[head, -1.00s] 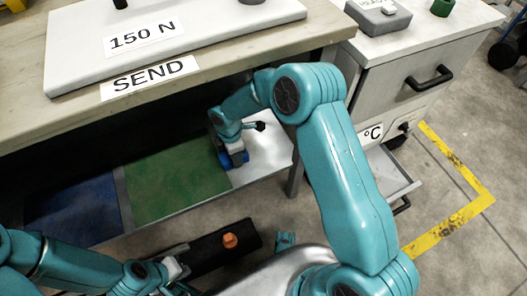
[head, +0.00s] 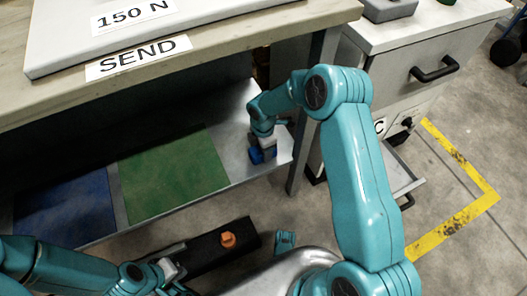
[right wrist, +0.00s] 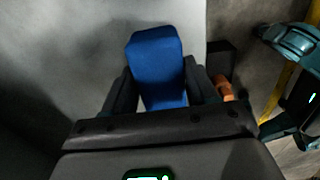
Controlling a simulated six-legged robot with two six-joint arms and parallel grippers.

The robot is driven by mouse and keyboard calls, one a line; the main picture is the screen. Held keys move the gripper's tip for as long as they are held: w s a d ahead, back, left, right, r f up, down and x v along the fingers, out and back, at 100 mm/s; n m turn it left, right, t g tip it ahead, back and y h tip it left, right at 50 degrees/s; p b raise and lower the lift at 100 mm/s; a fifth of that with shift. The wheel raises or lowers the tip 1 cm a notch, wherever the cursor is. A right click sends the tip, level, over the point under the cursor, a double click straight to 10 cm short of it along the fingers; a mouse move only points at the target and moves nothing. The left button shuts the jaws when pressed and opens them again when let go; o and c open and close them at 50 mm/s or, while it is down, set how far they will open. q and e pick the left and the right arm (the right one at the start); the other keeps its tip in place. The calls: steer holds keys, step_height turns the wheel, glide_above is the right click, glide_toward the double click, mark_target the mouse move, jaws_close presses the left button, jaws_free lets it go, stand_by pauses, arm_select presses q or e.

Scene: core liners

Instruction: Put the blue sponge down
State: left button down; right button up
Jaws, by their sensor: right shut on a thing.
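The blue sponge (right wrist: 158,62) is between the two fingers of my right gripper (right wrist: 160,88), which is shut on it, in the right wrist view. In the head view the sponge (head: 257,155) shows as a small blue block under my right gripper (head: 265,145), over the bare grey metal part of the lower shelf (head: 245,180). I cannot tell whether the sponge touches the shelf. My left gripper (head: 172,275) is at the bottom left of the head view, apart from the sponge; its fingertips are too unclear to tell open from shut.
A green mat (head: 172,175) and a blue mat (head: 65,208) lie on the shelf, left of the sponge. The worktop (head: 215,62) with the SEND label overhangs the shelf. A table leg (head: 300,170) stands just right. A drawer cabinet (head: 430,85) is farther right.

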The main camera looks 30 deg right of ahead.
steer(key=shift+d+r, duration=0.1)
steer(key=shift+f, duration=0.25)
steer(key=o, duration=1.1)
steer(key=shift+r, duration=0.1)
steer(key=shift+c, duration=0.2)
steer(key=shift+r, duration=0.1)
steer(key=shift+r+p, duration=0.3)
step_height(320, 180, up, 7)
steer(key=p, duration=0.3)
